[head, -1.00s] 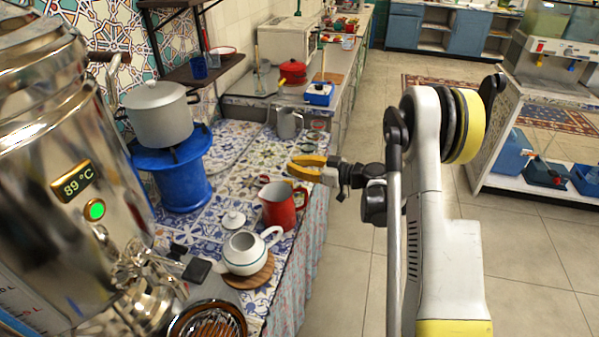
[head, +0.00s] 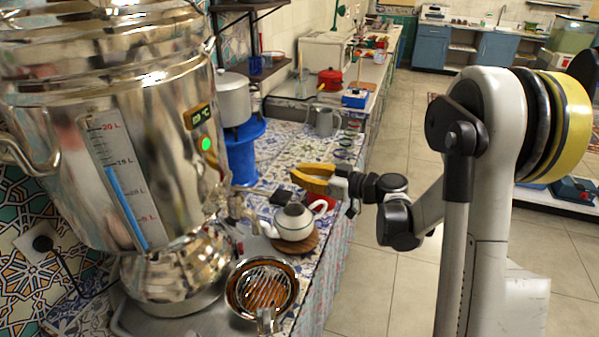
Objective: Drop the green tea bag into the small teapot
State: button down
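The small white teapot (head: 293,229) stands on a round wooden trivet (head: 304,246) on the tiled counter, right of the samovar (head: 125,150). A dark grey round area shows at its top with a white knob-like shape just behind it; I cannot tell whether the lid sits on it. My gripper (head: 298,174) has yellow fingers that look parted, with no object visible between them. It appears above and behind the teapot in the picture, apart from it. I cannot make out a green tea bag.
A red mug (head: 323,201) is partly hidden behind the teapot. A round strainer dish (head: 262,288) is in front. A grey jug (head: 324,121) and a pot on a blue stand (head: 243,152) are farther back. The samovar tap juts toward the teapot. Floor right of the counter is clear.

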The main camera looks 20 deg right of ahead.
jog(key=shift+f+b, duration=1.1)
jog(key=shift+f, duration=0.85)
jog(key=c, duration=1.5)
grip_release()
jog(key=shift+s, duration=0.1)
jog(key=v, duration=1.2)
